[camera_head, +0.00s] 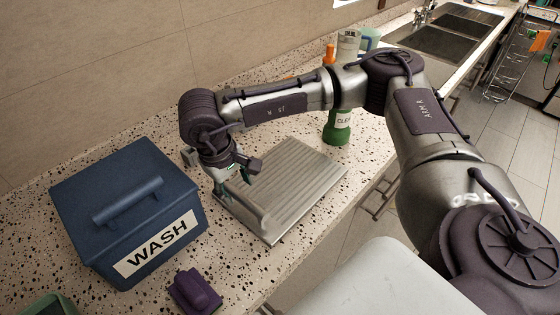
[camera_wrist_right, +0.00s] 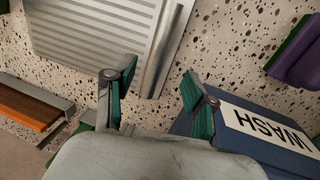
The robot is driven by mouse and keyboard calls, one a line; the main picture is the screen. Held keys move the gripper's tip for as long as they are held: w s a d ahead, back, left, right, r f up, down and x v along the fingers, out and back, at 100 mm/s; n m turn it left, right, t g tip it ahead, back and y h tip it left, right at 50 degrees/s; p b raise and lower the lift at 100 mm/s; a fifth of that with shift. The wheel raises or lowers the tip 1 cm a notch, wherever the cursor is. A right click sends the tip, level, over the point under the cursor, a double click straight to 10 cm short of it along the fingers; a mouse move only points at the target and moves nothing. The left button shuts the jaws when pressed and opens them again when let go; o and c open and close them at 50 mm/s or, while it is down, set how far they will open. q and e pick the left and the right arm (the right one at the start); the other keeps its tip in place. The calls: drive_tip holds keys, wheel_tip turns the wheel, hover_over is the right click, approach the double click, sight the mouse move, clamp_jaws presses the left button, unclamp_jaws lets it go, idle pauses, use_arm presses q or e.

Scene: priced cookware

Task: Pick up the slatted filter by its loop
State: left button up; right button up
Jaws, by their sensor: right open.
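The slatted filter (camera_head: 300,180) is a grey metal panel with parallel ridges, lying flat on the speckled counter. A raised metal bar, which looks like its loop (camera_head: 250,207), runs along its left side. In the right wrist view the filter (camera_wrist_right: 90,35) lies beyond the fingers, and the bar (camera_wrist_right: 168,45) points down between them. My right gripper (camera_head: 233,180) is open, with green-padded fingers, just above the filter's left end. In the right wrist view the gripper (camera_wrist_right: 157,92) has nothing between its fingers. Whether a finger touches the bar I cannot tell. My left gripper is out of view.
A blue lidded box marked WASH (camera_head: 135,215) stands close left of the gripper. A green bottle (camera_head: 337,128) stands behind the filter. The counter's front edge runs close along the filter's right side.

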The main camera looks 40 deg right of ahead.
sight(243, 198)
drive_tip(key=shift+w+d+f, duration=0.1)
drive_tip(key=shift+f, duration=0.35)
drive_tip(key=shift+d+f+p, duration=0.2)
drive_tip(key=shift+f+p, duration=0.25)
drive_tip(key=shift+f, duration=0.05)
drive_tip(key=shift+d+f+p, duration=0.2)
drive_tip(key=shift+f+p, duration=0.25)
drive_tip(key=shift+f, duration=0.05)
drive_tip(key=shift+d+f+p, duration=0.25)
drive_tip(key=shift+f+p, duration=0.05)
drive_tip(key=shift+f, duration=0.95)
drive_tip(key=shift+w+f, duration=0.1)
drive_tip(key=shift+f, duration=0.2)
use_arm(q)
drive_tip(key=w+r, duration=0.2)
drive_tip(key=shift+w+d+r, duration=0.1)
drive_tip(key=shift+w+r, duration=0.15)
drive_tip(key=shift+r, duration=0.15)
use_arm(e)
clamp_jaws()
